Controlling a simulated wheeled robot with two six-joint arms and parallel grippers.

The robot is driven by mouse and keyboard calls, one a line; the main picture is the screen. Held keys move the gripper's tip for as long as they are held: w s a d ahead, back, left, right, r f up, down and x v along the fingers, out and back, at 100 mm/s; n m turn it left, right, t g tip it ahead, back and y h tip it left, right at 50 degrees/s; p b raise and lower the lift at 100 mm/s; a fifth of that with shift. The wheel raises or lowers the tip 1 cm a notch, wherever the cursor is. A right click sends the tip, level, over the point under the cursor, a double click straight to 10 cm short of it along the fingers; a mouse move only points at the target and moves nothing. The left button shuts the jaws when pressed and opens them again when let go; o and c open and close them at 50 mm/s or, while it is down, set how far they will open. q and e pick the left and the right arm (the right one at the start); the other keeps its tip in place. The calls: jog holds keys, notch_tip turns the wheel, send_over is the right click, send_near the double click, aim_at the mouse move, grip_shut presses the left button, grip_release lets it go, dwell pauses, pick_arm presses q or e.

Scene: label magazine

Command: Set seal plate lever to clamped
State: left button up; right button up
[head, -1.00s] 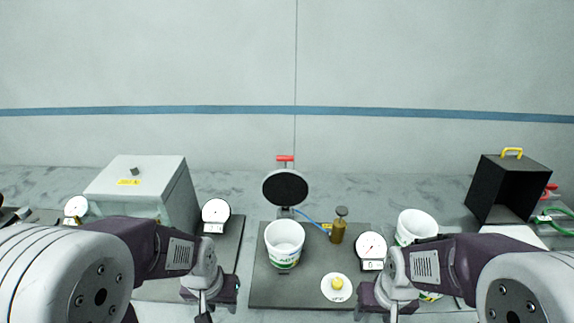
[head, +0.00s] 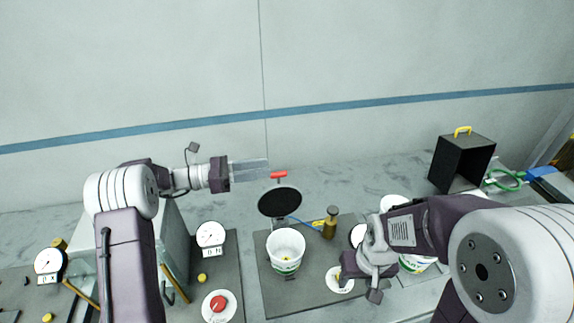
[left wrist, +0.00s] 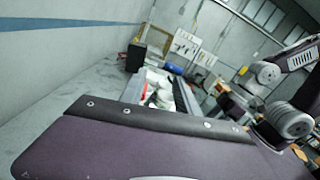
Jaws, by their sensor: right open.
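The seal plate lever has a red handle (head: 279,175) standing behind and above the round black seal plate (head: 280,202), which is tilted up facing me. A white printed tub (head: 286,250) stands open in front of the plate. My left gripper (head: 266,170) reaches in from the left, its grey fingers pointing right, with the tips just left of the red handle; contact cannot be told. The fingers overlap in this view, so their opening is unclear. My right gripper (head: 364,281) is open, low at the right of the tub.
A brass-coloured cylinder (head: 330,222) and blue hose stand right of the plate. A dial gauge (head: 210,235) and red button (head: 218,304) are at left. A black open box (head: 462,164) with yellow handle stands at the back right. The wall is close behind the bench.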

aim_at(279, 173)
notch_tip(279, 173, down, 5)
jog(key=w+b, duration=0.2)
jog(key=b, duration=0.1)
pick_arm(q)
jog(key=f, duration=0.1)
jog(key=w+d+f+p, duration=0.1)
jog(key=f, duration=0.2)
jog(key=shift+w+d+f+p, duration=0.1)
jog(key=shift+w+d+p, duration=0.05)
jog(key=shift+d+p, duration=0.2)
jog(key=d, duration=0.2)
jog(key=w+d+p, duration=0.1)
jog(key=d, duration=0.1)
jog(key=w+d+p, duration=0.1)
jog(key=d, duration=0.1)
jog(key=shift+w+d+f, duration=0.1)
jog(key=shift+d+f, duration=0.05)
jog(key=shift+f, duration=0.1)
jog(key=shift+d, duration=0.4)
pick_arm(e)
jog(key=r, duration=0.4)
jog(key=shift+s, duration=0.4)
pick_arm(q)
jog(key=shift+s, duration=0.2)
jog(key=shift+w, duration=0.1)
grip_shut()
pick_arm(e)
jog(key=shift+f, duration=0.1)
